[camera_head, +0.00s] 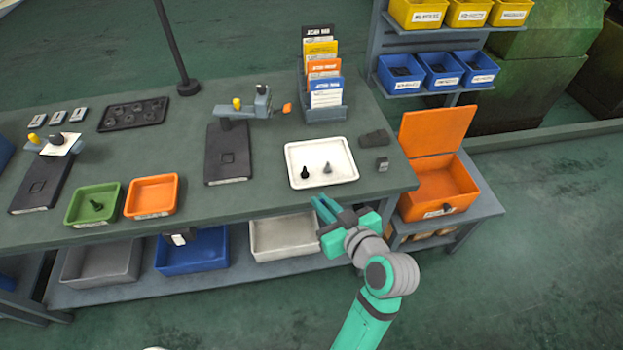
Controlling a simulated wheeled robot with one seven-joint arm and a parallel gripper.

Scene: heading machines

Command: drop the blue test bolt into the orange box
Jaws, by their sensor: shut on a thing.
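My gripper (327,208) is at the front right edge of the workbench, in front of the white tray. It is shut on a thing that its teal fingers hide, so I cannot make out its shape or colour. I cannot pick out a clearly blue bolt anywhere in view. The orange box (436,188) stands on a lower grey stand to the right of the bench and of my gripper. Its lid is raised at the back and its top is open. A small dark mark shows low at its front.
The white tray (293,180) on the bench holds a black bolt (305,172) and a grey bolt (328,168). A green tray (75,213) with one dark bolt and an empty orange tray (152,196) stand left. A small grey block (382,164) sits near the bench's right edge.

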